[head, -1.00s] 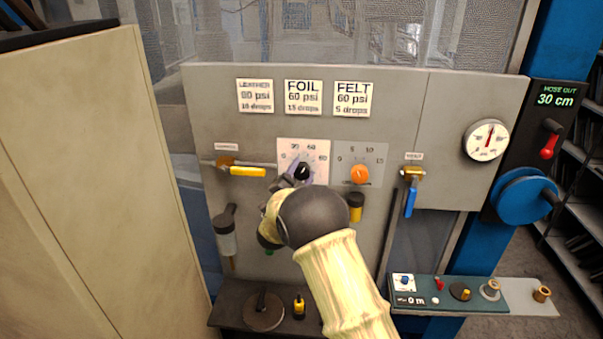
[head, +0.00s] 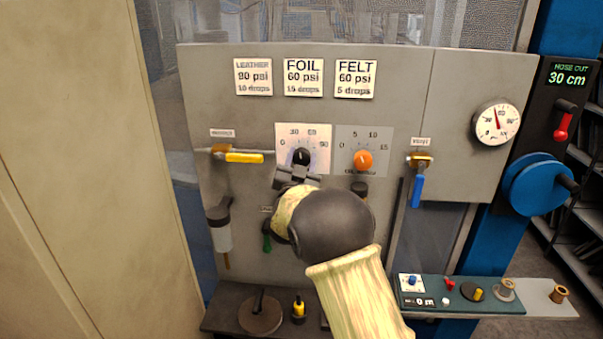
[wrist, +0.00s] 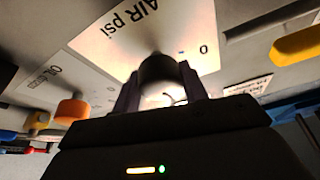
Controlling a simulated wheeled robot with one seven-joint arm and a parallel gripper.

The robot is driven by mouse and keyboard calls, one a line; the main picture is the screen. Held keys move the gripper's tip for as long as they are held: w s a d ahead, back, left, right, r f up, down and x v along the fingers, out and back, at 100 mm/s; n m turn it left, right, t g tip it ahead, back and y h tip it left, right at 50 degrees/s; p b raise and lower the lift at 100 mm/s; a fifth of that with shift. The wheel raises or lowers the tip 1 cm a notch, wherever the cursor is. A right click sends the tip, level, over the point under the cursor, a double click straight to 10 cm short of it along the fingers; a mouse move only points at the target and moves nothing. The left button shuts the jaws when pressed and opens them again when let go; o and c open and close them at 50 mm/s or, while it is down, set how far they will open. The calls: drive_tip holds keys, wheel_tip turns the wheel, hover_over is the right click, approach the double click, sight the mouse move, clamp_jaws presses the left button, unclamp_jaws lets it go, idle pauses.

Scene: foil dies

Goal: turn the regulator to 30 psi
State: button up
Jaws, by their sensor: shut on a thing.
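The regulator is a dark knob (head: 301,156) on a white dial plate (head: 318,141) marked 0, 30, 60 and 90. My gripper (head: 298,170) reaches it from below and is shut on the knob. In the wrist view the knob (wrist: 157,70) sits between the two fingers of my gripper (wrist: 160,88), in front of the "AIR psi" plate (wrist: 120,32). The knob's pointer seems turned roughly upward, but its exact mark is hard to read. The round pressure gauge (head: 496,123) at the right has a red needle leaning slightly left of upright.
An orange oil knob (head: 363,160) is close right of the regulator. A yellow-handled valve (head: 244,158) is to the left, a blue-handled valve (head: 416,190) to the right. Signs (head: 303,78) hang above. A tan cabinet (head: 75,150) stands at the left.

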drive_tip(key=shift+f+n+y+b, duration=0.1)
drive_tip(key=shift+n+y+b, duration=1.05)
drive_tip(key=shift+n, duration=0.85)
drive_tip(key=o, duration=1)
drive_tip(key=shift+s+f+b, duration=0.2)
drive_tip(key=shift+s+b, duration=0.25)
drive_tip(key=shift+b, duration=0.1)
drive_tip(key=b+v, duration=0.6)
drive_tip(key=v, duration=1)
drive_tip(key=shift+s, duration=0.2)
drive_tip(key=shift+f, duration=0.1)
